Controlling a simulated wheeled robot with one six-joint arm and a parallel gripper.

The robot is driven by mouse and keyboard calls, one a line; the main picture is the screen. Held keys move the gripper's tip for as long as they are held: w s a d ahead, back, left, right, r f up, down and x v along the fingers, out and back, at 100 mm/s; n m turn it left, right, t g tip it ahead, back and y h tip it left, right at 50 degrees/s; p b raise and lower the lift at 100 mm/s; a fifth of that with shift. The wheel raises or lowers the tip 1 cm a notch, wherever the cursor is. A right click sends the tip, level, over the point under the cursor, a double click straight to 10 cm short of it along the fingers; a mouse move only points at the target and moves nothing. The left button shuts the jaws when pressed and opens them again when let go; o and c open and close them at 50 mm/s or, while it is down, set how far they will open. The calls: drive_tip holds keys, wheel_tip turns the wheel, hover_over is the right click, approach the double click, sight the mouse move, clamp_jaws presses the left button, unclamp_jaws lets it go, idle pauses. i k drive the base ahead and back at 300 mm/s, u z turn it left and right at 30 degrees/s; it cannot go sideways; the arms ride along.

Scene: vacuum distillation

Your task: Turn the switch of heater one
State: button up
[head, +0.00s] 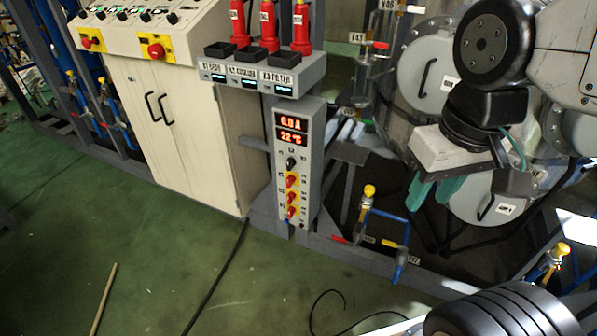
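A narrow grey control panel (313,150) stands upright near the middle of the head view. Its display (290,128) glows orange with "0.0 A" above "22 °C". Below the display is a black knob (291,163). My gripper (436,191) is to the right of the panel, clear of the switches. Its two teal fingers point down, apart, with nothing seen between them.
A shelf (250,84) with black bins and red bottles sits above the panel. A white cabinet (185,130) stands left. Steel vessels (425,70) and pipes crowd the right. The green floor (150,240) in front is mostly open, with a cable.

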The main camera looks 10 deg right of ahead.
sight(290, 179)
drive_tip(key=u, duration=0.25)
drive_tip(key=k, duration=0.7)
drive_tip(key=u, duration=0.6)
drive_tip(key=k, duration=0.65)
drive_tip(key=u, duration=0.15)
drive_tip(key=i, duration=1.6)
drive_tip(key=z, duration=0.55)
